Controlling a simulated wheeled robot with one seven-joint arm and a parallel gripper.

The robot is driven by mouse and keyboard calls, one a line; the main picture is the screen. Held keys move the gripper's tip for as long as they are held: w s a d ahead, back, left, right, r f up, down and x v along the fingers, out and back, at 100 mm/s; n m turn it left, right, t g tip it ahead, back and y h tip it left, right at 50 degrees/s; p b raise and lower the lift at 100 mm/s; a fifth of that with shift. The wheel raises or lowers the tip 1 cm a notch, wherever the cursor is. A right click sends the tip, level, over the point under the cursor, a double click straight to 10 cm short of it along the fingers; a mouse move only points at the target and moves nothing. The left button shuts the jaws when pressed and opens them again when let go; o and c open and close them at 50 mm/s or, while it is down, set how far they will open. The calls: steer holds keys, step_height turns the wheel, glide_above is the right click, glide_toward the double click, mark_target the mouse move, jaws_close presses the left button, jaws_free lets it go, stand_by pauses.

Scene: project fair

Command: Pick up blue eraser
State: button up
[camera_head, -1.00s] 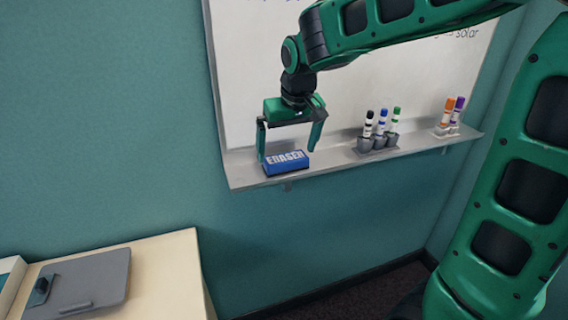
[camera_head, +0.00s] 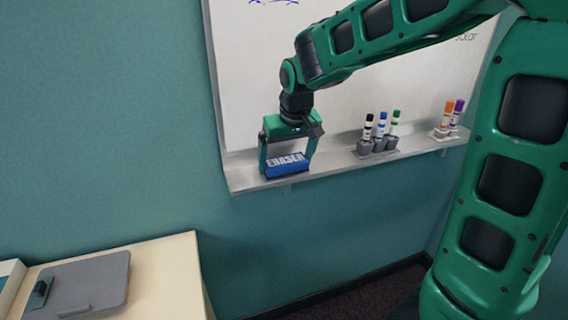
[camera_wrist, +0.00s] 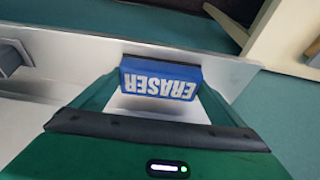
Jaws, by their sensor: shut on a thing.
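The blue eraser (camera_head: 287,164), with white ERASER lettering, is at the left end of the whiteboard's ledge (camera_head: 345,160). My green gripper (camera_head: 286,160) is shut on it, with one finger at each end of the eraser. In the wrist view the eraser (camera_wrist: 160,79) sits between the two fingers (camera_wrist: 158,90), its lettering upside down. Whether its underside still touches the ledge I cannot tell.
Markers in grey holders (camera_head: 379,143) stand on the ledge to the right, with orange and purple markers (camera_head: 448,120) farther right. The whiteboard (camera_head: 350,90) rises behind. A pale table (camera_head: 165,275) with a grey clipboard-like object (camera_head: 88,285) is at lower left.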

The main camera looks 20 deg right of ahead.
mark_target(281, 159)
steer(key=shift+r, duration=0.5)
steer(key=r, duration=0.2)
steer(key=a+r, duration=0.1)
steer(key=shift+s+r, duration=0.3)
steer(key=shift+r, duration=0.1)
steer(key=s+a+r, duration=0.6)
steer(key=a, duration=0.2)
steer(key=shift+a, duration=0.35)
steer(key=shift+o, duration=0.5)
steer(key=shift+r, duration=0.1)
